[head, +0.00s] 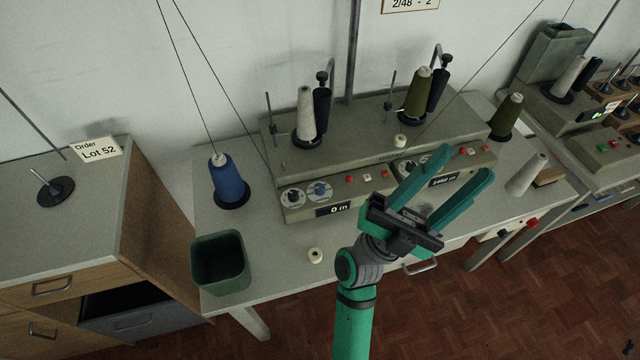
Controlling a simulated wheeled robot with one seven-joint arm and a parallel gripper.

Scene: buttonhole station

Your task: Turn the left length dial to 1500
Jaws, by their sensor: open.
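The winding machine (375,128) stands on the grey bench. Its left panel carries two round dials side by side: one with a dark knob on a pale plate (292,197) and one with a blue face (319,191). I cannot tell which is the length dial, and their markings are too small to read. The left display (333,209) below them reads 0 m. The right display (444,181) seems to read 1480 m. My gripper (463,163) is open and empty, in front of the right panel, to the right of the left dials. It partly hides the right dials (404,168).
A blue thread cone (228,182) stands left of the machine. A dark green bin (220,262) and a small cream spool (315,255) sit at the front left. White (306,115) and olive (417,93) cones stand on top. A pale cone (527,175) is at right.

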